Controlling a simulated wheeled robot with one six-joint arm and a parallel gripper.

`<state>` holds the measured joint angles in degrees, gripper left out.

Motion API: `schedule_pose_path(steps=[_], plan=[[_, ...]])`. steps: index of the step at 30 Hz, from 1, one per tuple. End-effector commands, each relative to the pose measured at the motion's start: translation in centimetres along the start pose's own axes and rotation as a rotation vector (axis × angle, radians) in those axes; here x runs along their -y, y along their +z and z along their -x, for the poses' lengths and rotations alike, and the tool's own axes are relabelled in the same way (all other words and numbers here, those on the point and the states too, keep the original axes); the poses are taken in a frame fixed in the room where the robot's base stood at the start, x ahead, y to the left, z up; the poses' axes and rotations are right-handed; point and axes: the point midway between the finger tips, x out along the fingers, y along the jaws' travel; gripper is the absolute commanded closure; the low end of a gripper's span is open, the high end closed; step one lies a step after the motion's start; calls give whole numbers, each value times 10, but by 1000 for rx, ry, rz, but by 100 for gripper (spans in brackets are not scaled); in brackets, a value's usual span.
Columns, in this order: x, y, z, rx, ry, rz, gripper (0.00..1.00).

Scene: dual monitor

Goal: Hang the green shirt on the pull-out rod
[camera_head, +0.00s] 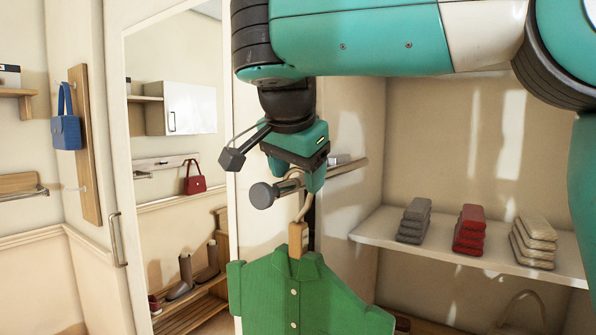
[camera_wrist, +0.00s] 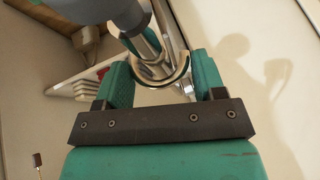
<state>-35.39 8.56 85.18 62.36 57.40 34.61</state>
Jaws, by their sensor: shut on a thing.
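The green shirt (camera_head: 295,295) hangs from a hanger with a wooden neck (camera_head: 298,238) at the bottom middle of the head view. My gripper (camera_head: 305,182) is shut on the hanger's hook, above the shirt. The pull-out rod (camera_head: 346,167) runs from the right past my fingers, and its round end knob (camera_head: 262,195) shows to their left. In the wrist view, the curved metal hook (camera_wrist: 163,78) lies between my two fingers (camera_wrist: 162,76), close beside the rod (camera_wrist: 140,42). I cannot tell whether the hook rests on the rod; my fingers partly hide it.
A white shelf (camera_head: 370,231) at right carries grey (camera_head: 413,222), red (camera_head: 470,230) and beige (camera_head: 533,240) folded stacks. A mirror (camera_head: 180,120) stands at left. A blue bag (camera_head: 66,130) hangs on a wooden board (camera_head: 86,150). The shirt's right side is near the shelf's edge.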

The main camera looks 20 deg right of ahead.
Motion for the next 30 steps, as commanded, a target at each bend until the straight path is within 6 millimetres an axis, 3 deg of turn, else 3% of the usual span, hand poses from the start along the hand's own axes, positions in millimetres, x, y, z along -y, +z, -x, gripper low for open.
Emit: schedule_pose_path(steps=[5,6,9,23,26,30], plan=[[0,0,1,0,-1,0,84],[0,0,1,0,-1,0,27],[0,0,1,0,-1,0,7],[1,0,5,0,-1,2,7],[2,-1,19,1,-2,2,7],[3,-2,52,1,-4,2,7]])
